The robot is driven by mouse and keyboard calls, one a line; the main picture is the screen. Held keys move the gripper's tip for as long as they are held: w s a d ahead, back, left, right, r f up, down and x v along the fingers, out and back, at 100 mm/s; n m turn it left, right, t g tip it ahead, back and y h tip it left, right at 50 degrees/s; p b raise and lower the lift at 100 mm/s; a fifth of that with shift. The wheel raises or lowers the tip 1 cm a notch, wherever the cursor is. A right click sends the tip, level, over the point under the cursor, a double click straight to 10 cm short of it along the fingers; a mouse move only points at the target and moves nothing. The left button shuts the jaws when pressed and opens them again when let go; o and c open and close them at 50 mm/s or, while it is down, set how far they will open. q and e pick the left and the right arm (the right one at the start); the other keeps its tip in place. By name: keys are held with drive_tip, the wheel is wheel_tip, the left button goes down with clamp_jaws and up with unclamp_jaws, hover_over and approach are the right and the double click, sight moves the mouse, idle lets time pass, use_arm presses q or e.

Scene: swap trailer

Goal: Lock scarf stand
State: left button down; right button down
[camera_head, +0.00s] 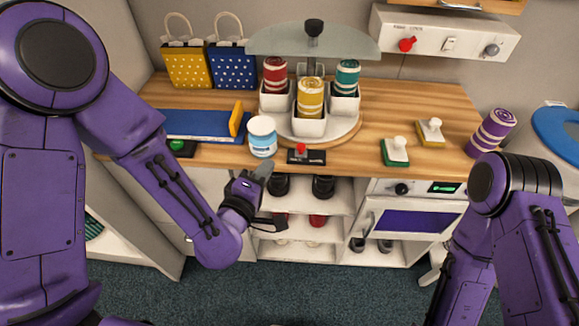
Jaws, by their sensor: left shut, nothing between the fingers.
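The scarf stand (330,137) is a round, pale turntable on the wooden counter. White cups on it hold a red rolled scarf (275,73), a yellow one (310,98) and a teal one (347,76). A post with a black knob (314,28) rises behind them through a grey-green panel. In front of the stand is a small black plate with a red knob (301,149); its lock state cannot be told. My left gripper (263,172) is shut and empty, in front of the counter edge, below the white jar and left of the red knob. My right gripper is out of view.
A white jar with a blue label (262,138) stands just left of the red knob. A blue board (195,125) lies further left. Two stamp-like blocks (395,153) and a purple roll (491,132) are right. Open shelves (300,205) and an oven (410,220) are below.

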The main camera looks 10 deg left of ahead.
sight(301, 150)
use_arm(q)
drive_tip(key=w+d+p, duration=0.1)
drive_tip(key=w, duration=0.1)
drive_tip(key=w+d+f+p, duration=0.1)
drive_tip(key=w+d, duration=0.2)
drive_tip(key=w, duration=0.1)
drive_tip(key=shift+w+d+f+p, duration=0.15)
drive_tip(key=shift+w+f+p, duration=0.05)
drive_tip(key=shift+w+p, duration=0.2)
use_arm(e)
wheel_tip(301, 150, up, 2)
